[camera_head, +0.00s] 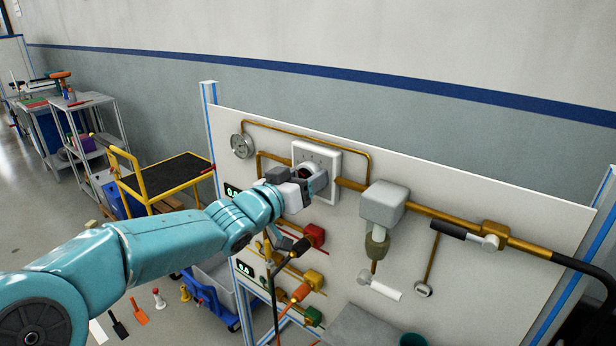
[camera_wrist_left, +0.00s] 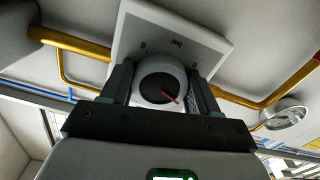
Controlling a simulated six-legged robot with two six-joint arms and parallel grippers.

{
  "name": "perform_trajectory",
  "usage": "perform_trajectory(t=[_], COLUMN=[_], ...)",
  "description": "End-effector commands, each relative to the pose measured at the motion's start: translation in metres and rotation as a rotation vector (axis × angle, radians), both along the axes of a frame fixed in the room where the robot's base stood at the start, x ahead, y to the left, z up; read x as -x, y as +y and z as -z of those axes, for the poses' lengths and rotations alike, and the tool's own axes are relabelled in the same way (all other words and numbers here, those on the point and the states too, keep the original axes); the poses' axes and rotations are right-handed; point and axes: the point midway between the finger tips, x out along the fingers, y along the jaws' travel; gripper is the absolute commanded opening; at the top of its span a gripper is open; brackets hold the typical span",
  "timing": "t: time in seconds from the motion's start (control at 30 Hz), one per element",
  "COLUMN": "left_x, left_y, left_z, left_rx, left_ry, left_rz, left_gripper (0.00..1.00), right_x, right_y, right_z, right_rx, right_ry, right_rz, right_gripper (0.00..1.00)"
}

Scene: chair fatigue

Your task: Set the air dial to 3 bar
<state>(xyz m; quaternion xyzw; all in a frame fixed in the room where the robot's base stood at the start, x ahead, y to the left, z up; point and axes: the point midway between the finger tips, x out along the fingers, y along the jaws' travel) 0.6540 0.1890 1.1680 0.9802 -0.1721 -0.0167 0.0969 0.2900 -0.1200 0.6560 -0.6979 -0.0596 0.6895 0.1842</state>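The air dial is a round grey-white knob with a dark face and a red pointer, on a square white plate (camera_head: 328,158) on the panel. In the left wrist view the dial (camera_wrist_left: 162,82) sits between my two fingers, its red pointer slanting to the lower right. My left gripper (camera_head: 314,180) is at the dial from the front left, and also shows in the left wrist view (camera_wrist_left: 160,80). Its fingers flank the knob closely; whether they press on it is unclear. My right gripper is out of view.
A round gauge (camera_head: 242,146) and brass pipes run on the panel (camera_head: 480,230). A grey box valve (camera_head: 384,204) is right of the dial. Red (camera_head: 315,235) and yellow fittings with hoses sit below. A yellow trolley (camera_head: 150,178) stands behind left.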

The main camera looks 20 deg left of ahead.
Motion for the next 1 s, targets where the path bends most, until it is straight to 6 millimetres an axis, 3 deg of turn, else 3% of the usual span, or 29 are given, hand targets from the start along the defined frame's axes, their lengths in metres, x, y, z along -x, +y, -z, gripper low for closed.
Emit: perform_trajectory(t=[0.37, 1.0], left_x=[0.0, 0.0], left_y=[0.0, 0.0], left_z=[0.002, 0.002], left_rx=[-0.065, -0.462], left_ry=[-0.023, -0.166], left_rz=[0.001, 0.001], left_gripper=[0.3, 0.3], right_x=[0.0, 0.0], right_y=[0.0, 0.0], right_z=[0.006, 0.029], right_rx=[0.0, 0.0], right_ry=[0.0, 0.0], right_rz=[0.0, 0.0], right_gripper=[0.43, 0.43])
